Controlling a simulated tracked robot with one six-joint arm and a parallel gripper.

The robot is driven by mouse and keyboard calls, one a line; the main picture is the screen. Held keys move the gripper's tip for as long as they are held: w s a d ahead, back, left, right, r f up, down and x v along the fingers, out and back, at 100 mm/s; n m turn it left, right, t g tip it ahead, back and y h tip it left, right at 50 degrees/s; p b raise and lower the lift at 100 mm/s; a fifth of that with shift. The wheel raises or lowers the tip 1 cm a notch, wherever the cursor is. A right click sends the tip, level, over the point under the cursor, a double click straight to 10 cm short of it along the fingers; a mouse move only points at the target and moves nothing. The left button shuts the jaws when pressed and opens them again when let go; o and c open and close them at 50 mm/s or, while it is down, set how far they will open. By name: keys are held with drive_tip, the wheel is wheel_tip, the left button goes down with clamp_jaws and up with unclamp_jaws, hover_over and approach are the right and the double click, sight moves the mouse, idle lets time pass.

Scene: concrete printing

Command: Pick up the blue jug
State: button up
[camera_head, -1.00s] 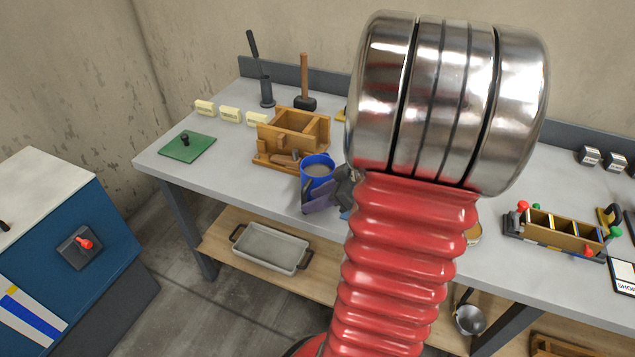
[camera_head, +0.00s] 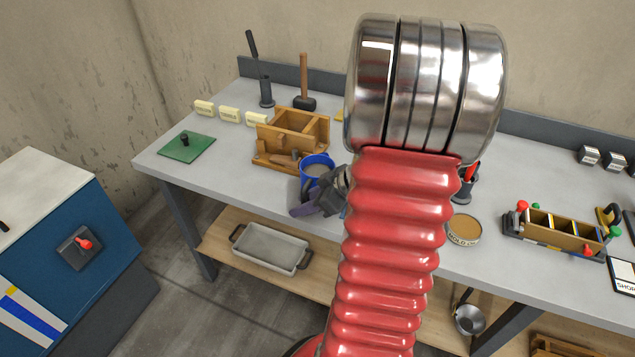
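The blue jug (camera_head: 308,165) stands upright on the grey workbench, just right of a wooden mould box, with grey contents visible at its open top. My gripper (camera_head: 308,203) is small and dark in this view, at the jug's front right, low near the bench's front edge. A purple flat piece shows at its tip; I cannot tell whether it is a finger or a separate thing. The gripper overlaps the jug's lower right side in the picture. Whether it touches the jug, and how far its fingers are apart, cannot be made out. My red-sleeved arm hides the bench right of it.
The wooden mould box (camera_head: 290,140) stands close to the jug's left. A green plate (camera_head: 187,147) lies further left. A mallet (camera_head: 304,100) stands behind. A round tin (camera_head: 464,229) and a wooden caddy (camera_head: 563,234) are to the right. A grey tray (camera_head: 270,250) sits on the lower shelf.

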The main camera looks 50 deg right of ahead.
drive_tip(key=shift+c, duration=0.2)
clamp_jaws()
idle(0.4)
idle(1.1)
